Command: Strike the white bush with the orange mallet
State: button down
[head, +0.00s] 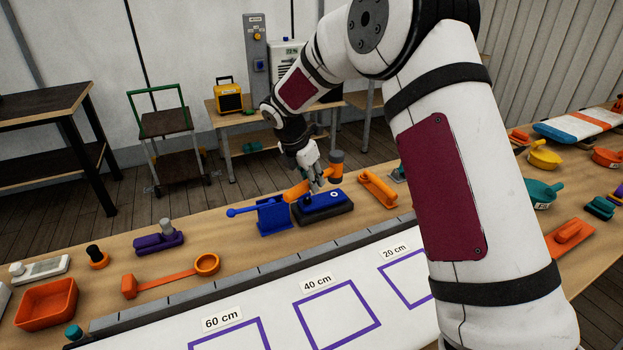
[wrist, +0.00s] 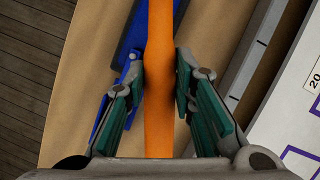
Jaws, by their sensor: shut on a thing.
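The orange mallet shows in the head view with its head (head: 336,166) to the right of my gripper (head: 313,179) and its handle (head: 296,192) to the left. In the wrist view the orange handle (wrist: 159,110) runs upright between the green-padded fingers of my gripper (wrist: 162,78), which is shut on it. The mallet is held above a blue block (head: 325,202) on a dark base (head: 325,216). A small pale spot shows on top of the block; I cannot tell if it is the white bush. The gap between mallet and block is unclear.
A blue stand (head: 272,215) with a lever is just left of the block. An orange tool (head: 377,189) lies to the right. An orange ring-ended bar (head: 170,282) lies left.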

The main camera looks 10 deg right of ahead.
notch_tip(320, 180, down, 5)
jog(key=shift+w+f, duration=0.15)
jog(key=shift+f, duration=0.05)
notch_tip(320, 180, up, 8)
jog(key=shift+r+p, duration=0.1)
jog(key=shift+p, duration=0.3)
